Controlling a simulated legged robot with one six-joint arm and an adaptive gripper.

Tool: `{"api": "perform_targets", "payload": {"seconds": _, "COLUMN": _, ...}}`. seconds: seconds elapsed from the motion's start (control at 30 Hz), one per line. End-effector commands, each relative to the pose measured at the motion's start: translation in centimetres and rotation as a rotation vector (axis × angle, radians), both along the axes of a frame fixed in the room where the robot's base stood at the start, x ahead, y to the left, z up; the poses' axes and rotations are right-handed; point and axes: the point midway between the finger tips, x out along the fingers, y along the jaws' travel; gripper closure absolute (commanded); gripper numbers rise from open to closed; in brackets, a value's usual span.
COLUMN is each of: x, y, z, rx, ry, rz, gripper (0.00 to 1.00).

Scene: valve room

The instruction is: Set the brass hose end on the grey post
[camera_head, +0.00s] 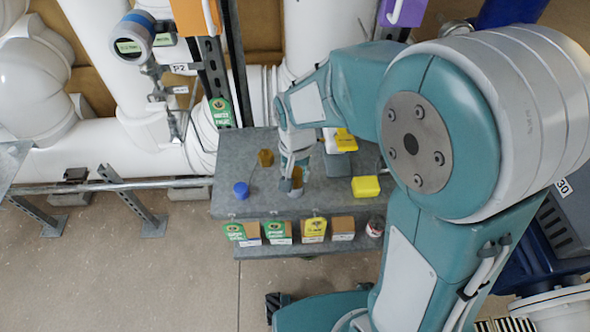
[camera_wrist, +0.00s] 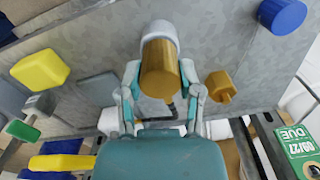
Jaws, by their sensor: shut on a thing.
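My gripper (camera_wrist: 160,80) is shut on the brass hose end (camera_wrist: 160,70), with a finger on each side of it. A pale grey cylinder (camera_wrist: 159,32) adjoins its far end in the wrist view; I cannot tell whether this is the grey post or part of the held piece. In the head view my gripper (camera_head: 293,183) is low over the grey bench (camera_head: 235,160), and only a little brass shows at its tip. A second, smaller brass piece (camera_wrist: 220,87) stands close by on the bench; it also shows in the head view (camera_head: 265,158).
A blue cylinder (camera_head: 240,190) stands left of my gripper, and a yellow block (camera_head: 366,187) sits to the right. A grey block with a yellow top (camera_head: 342,141) is behind right. Tagged boxes (camera_head: 314,228) line the bench's front. White pipes (camera_head: 100,145) run behind.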

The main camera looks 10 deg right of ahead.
Motion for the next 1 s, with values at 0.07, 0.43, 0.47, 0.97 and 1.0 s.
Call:
{"api": "perform_targets", "payload": {"seconds": 0.07, "x": 0.0, "y": 0.0, "z": 0.0, "rx": 0.0, "ry": 0.0, "rz": 0.0, "gripper": 0.88}}
{"api": "perform_targets", "payload": {"seconds": 0.43, "x": 0.0, "y": 0.0, "z": 0.0, "rx": 0.0, "ry": -0.001, "rz": 0.0, "gripper": 0.14}}
{"api": "perform_targets", "payload": {"seconds": 0.47, "x": 0.0, "y": 0.0, "z": 0.0, "rx": 0.0, "ry": -0.001, "rz": 0.0, "gripper": 0.14}}
{"api": "perform_targets", "payload": {"seconds": 0.97, "x": 0.1, "y": 0.0, "z": 1.2, "rx": 0.001, "ry": -0.004, "rz": 0.0, "gripper": 0.14}}
{"api": "perform_targets", "payload": {"seconds": 1.0, "x": 0.1, "y": 0.0, "z": 1.9, "rx": 0.002, "ry": -0.006, "rz": 0.0, "gripper": 0.14}}
